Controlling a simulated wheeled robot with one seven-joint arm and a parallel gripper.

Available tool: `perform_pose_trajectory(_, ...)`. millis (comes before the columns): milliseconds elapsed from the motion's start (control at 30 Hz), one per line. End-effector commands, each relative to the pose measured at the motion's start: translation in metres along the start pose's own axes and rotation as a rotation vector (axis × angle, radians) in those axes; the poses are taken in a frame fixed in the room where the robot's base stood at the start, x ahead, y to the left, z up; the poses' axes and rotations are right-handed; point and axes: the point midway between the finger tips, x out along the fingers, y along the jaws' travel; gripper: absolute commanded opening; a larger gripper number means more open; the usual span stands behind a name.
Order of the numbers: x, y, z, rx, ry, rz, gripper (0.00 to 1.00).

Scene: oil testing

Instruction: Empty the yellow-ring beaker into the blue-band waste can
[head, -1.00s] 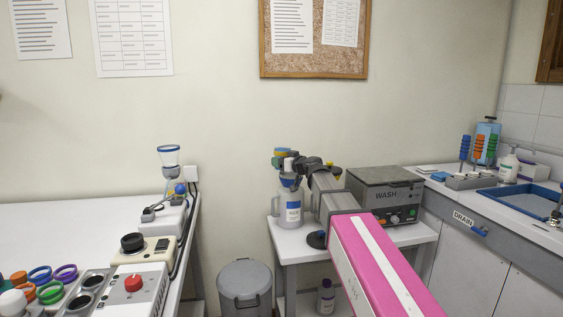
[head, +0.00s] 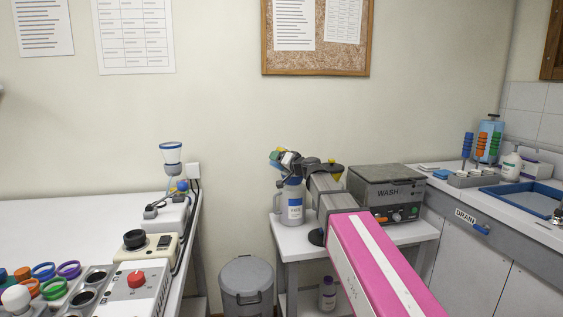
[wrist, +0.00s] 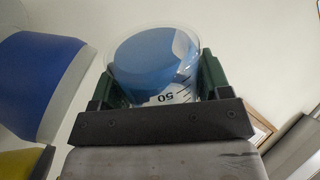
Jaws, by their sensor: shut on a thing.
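My gripper (head: 287,160) is shut on the beaker (head: 276,155) above the waste can (head: 292,208), in the head view. In the wrist view the green fingers of my gripper (wrist: 158,78) clasp the clear beaker (wrist: 168,95) from both sides. Its "50" mark appears upside down, and blue shows within or through it. The waste can is pale with a handle and label and stands upright on a side table. Its mouth is partly hidden, so I cannot tell whether anything is pouring.
A grey WASH machine (head: 386,190) stands just right of the can on the same table (head: 300,246). A grey bin (head: 246,285) stands on the floor left of it. The left bench (head: 70,215) carries instruments and coloured rings. A sink counter is at right.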

Motion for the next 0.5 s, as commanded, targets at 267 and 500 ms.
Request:
perform_pose_trajectory(267, 0.0002, -0.0037, 0.0016, 0.336, 0.0, -0.017, 0.43)
perform_pose_trajectory(500, -0.0001, -0.0053, -0.004, 0.559, 0.001, -0.029, 0.43)
